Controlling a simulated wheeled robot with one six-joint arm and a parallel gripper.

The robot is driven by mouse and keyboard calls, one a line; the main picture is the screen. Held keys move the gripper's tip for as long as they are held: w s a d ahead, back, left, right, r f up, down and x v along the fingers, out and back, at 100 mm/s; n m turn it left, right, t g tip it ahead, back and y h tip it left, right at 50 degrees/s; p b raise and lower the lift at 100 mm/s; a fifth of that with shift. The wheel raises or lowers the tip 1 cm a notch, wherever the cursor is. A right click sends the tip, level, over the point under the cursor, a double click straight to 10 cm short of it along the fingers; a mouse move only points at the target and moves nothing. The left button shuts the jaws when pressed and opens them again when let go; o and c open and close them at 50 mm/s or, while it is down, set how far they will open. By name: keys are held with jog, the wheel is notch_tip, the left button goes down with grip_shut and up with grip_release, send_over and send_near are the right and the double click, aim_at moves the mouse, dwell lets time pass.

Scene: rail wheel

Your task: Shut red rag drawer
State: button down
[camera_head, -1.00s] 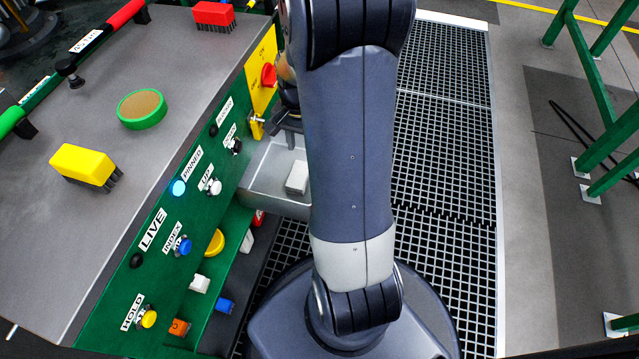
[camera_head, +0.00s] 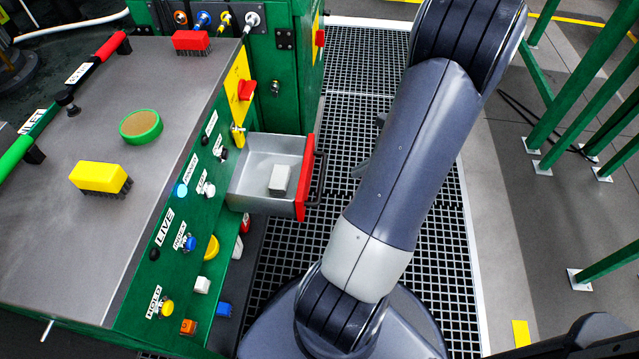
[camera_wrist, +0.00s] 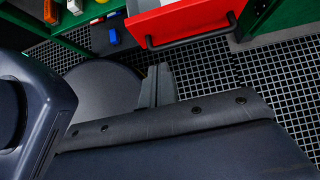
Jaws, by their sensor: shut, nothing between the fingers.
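The red-fronted drawer (camera_head: 306,178) stands pulled out from the green cabinet side in the head view. Its grey metal tray (camera_head: 252,158) is open on top and holds a white block (camera_head: 279,180). A dark bar handle (camera_head: 320,172) runs along the red front. In the wrist view the red front (camera_wrist: 180,20) is at the top, with its handle (camera_wrist: 192,40) below it. My gripper (camera_wrist: 158,70) is shut and empty, its fingertips just below the handle in the picture and apart from it. In the head view my arm mostly hides the gripper, right of the drawer.
The bench top (camera_head: 60,240) carries a yellow brush (camera_head: 98,177), a red brush (camera_head: 190,41) and a green-rimmed round pad (camera_head: 141,127). Knobs and buttons line the green panel left of the drawer. The floor grating (camera_head: 345,105) right of the drawer is clear. Green rails (camera_head: 590,115) stand farther right.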

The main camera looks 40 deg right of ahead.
aim_at(305, 188)
jog(key=shift+w+a+r+b+x, duration=0.25)
jog(key=shift+b+x, duration=0.55)
jog(key=shift+x, duration=1.35)
jog(key=shift+w+a+r+b+x, duration=0.1)
jog(key=shift+w+r+b+x, duration=0.45)
jog(key=shift+x, duration=1.55)
jog(key=shift+s+a+r+b+x, duration=0.15)
jog(key=shift+b+x, duration=0.85)
jog(key=shift+x, duration=1.15)
jog(key=shift+w+a, duration=0.1)
jog(key=w+a, duration=1.1)
jog(key=w, duration=0.3)
jog(key=shift+a, duration=0.4)
jog(key=shift+s, duration=0.1)
